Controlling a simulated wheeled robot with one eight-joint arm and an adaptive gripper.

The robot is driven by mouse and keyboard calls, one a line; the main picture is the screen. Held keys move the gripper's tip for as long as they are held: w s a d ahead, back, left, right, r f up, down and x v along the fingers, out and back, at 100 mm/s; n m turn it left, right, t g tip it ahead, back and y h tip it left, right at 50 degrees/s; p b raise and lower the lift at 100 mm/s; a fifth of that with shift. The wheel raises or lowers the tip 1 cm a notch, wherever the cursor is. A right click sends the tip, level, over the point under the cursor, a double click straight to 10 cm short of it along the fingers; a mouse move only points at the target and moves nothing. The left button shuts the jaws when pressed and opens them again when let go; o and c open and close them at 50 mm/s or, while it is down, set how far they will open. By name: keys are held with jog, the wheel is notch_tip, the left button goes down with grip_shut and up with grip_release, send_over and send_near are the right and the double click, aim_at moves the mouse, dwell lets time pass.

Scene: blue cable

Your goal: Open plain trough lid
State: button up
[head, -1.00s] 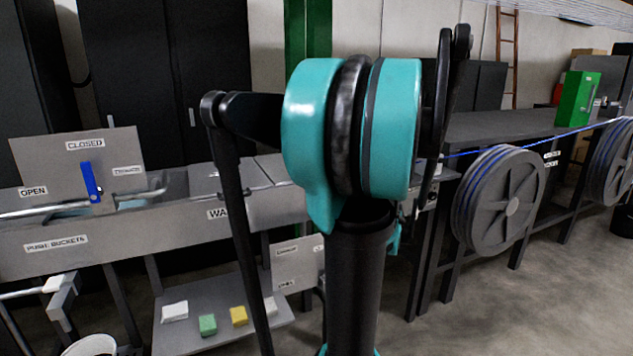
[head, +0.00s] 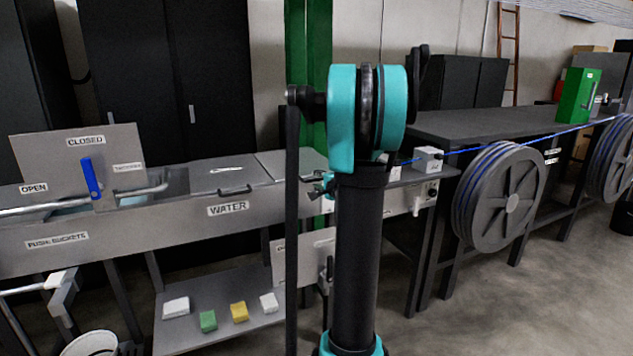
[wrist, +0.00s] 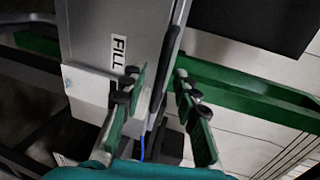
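The grey trough, labelled WATER, runs along the left in the head view (head: 130,240). Its top has a flat lid panel with a dark handle (head: 235,190) and, to the right, a plain panel (head: 290,163), partly behind my arm. Both panels lie flat. My gripper (head: 318,188) shows small beside my arm, near the trough's right end. In the wrist view my gripper (wrist: 158,74) is open, with its two fingers apart. A grey panel labelled FILL (wrist: 105,40) with a dark edge lies beyond it. I see nothing held.
A blue lever (head: 90,179) stands on a CLOSED/OPEN sign plate. Cable reels (head: 500,195) and a dark bench (head: 480,125) with a green box (head: 577,96) are at right. A blue cable (head: 560,133) runs above the reels. A shelf (head: 220,335) holds small blocks.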

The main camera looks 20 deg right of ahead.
jog(key=shift+w+f, duration=0.15)
jog(key=shift+w, duration=0.45)
grip_shut()
